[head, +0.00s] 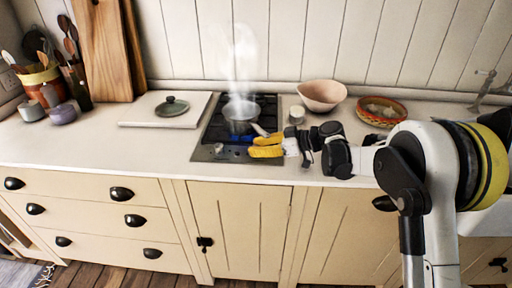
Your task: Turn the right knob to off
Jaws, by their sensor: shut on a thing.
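The dark hob (207,135) is set in the counter, with a steaming metal pot (238,112) on it. Blue flame glows under the pot's front. A small knob (219,148) shows at the left of the hob's front strip. My gripper (252,148) reaches in from the right, its two yellow fingers over the right end of that strip. It is shut, apparently on the right knob, which the fingers hide, so I cannot see its angle. The pot's handle points toward the fingers and lies close to them.
A small pale cup (296,114), a pinkish bowl (322,95) and a patterned orange bowl (381,111) stand to the right. The counter in front of the white board is clear.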

